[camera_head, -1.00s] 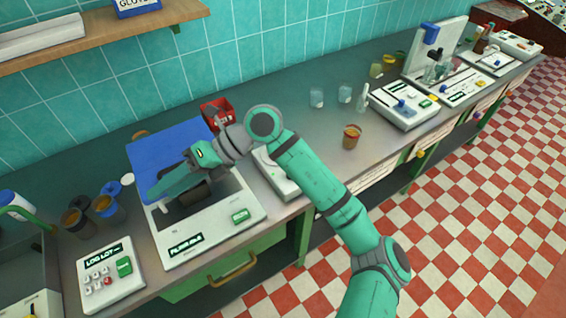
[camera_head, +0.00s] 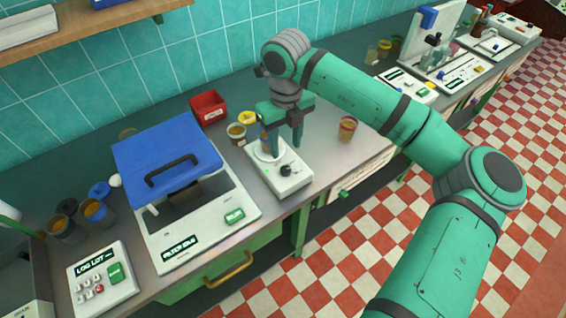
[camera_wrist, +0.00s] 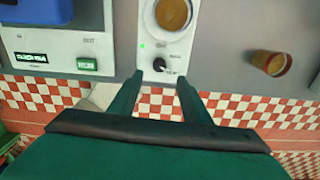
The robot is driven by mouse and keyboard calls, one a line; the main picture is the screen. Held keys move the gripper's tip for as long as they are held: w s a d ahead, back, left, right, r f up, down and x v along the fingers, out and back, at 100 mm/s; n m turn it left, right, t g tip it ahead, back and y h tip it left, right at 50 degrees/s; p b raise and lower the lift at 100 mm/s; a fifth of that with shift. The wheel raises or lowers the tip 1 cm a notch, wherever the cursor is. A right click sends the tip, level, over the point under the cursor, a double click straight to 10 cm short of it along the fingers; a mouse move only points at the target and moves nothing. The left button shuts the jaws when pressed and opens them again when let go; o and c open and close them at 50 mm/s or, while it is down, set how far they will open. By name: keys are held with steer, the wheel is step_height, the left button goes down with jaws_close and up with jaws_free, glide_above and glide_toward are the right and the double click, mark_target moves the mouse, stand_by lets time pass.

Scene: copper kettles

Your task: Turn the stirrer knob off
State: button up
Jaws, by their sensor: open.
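The stirrer (camera_head: 292,182) is a white box on the bench with a round plate and a black knob (camera_head: 286,170) on its front part. In the wrist view the knob (camera_wrist: 160,65) lies between my two fingertips in the picture, with a small green light to its upper left. A vessel of amber liquid (camera_wrist: 173,14) stands on the stirrer's plate. My gripper (camera_head: 284,147) is open and empty, pointing down over the stirrer. Its fingers (camera_wrist: 160,82) show on both sides of the knob. I cannot tell how far above the knob they are.
A red bin (camera_head: 208,107) and small jars stand behind. A keypad box (camera_head: 103,280) is at the front left.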

mark_target(285, 169)
step_height(285, 169, down, 8)
steer(key=shift+s+d+f, duration=0.1)
steer(key=shift+s, duration=0.05)
steer(key=shift+f, duration=0.65)
steer(key=shift+c, duration=0.5)
